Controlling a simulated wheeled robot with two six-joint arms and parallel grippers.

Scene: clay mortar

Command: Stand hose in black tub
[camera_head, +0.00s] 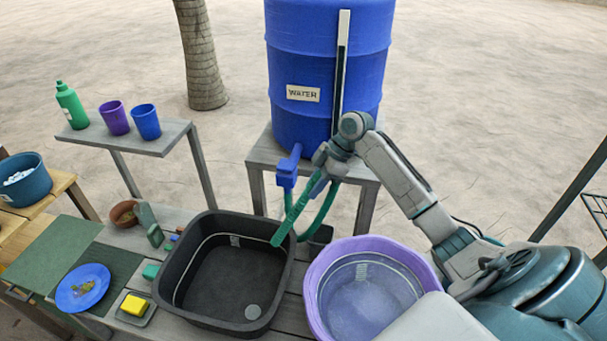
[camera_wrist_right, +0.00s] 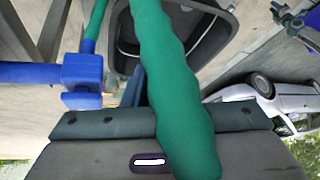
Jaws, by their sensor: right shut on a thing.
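The green hose (camera_head: 291,219) hangs in a loop from the blue tap of the water barrel. My right gripper (camera_head: 318,185) is shut on the hose beside the tap; the hose also fills the middle of the right wrist view (camera_wrist_right: 172,70). In the head view one hose end slants down to the right rear rim of the black tub (camera_head: 167,291). I cannot tell whether it touches the rim. The tub is upright and looks empty, with a round drain in its floor. It also shows at the top of the right wrist view (camera_wrist_right: 207,52). My left gripper is not in view.
The blue water barrel (camera_head: 285,65) stands on a grey stand behind the tub, its tap (camera_head: 287,172) close to my gripper. A purple basin (camera_head: 312,298) of water sits right of the tub. A yellow sponge (camera_head: 133,305) and blue plate (camera_head: 83,288) lie to the left.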

